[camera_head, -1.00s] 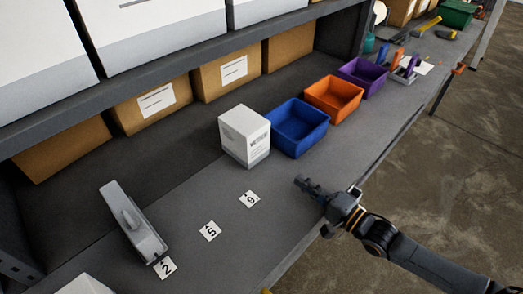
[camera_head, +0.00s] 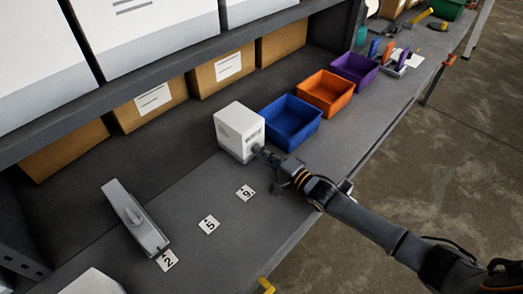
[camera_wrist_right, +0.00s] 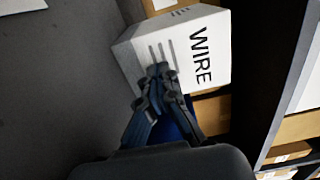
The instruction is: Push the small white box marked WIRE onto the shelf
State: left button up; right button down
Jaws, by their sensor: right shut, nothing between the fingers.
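The small white box marked WIRE (camera_head: 238,130) stands upright on the grey workbench surface, left of the blue bin. It also shows in the right wrist view (camera_wrist_right: 185,47), with its WIRE lettering sideways. My right gripper (camera_head: 258,150) is shut and empty, its fingertips at the lower front face of the box. In the right wrist view its closed fingertips (camera_wrist_right: 158,70) overlap that face and appear to touch it. The dark shelf surface (camera_head: 75,205) lies behind the box at the back of the bench. My left gripper is not in view.
Blue (camera_head: 291,123), orange (camera_head: 324,93) and purple (camera_head: 355,70) bins stand in a row right of the box. Number cards (camera_head: 246,193) lie in front. A grey tool (camera_head: 135,218) lies at left. Brown cartons (camera_head: 150,103) sit behind under an upper ledge (camera_head: 190,62).

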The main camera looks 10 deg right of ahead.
jog(key=shift+w+a+b, duration=0.15)
jog(key=shift+w+b, duration=0.05)
jog(key=shift+b, duration=0.1)
jog(key=b+x, duration=0.4)
jog(key=x, duration=0.2)
jog(key=b+x, duration=0.4)
jog(key=x, duration=0.1)
jog(key=shift+w+a+f, duration=0.15)
jog(key=shift+w+f, duration=0.05)
jog(key=shift+w, duration=0.1)
jog(key=shift+w+a+r+b, duration=0.15)
jog(key=shift+w+a+b, duration=0.15)
jog(key=shift+b, duration=0.1)
jog(key=shift+r, duration=0.1)
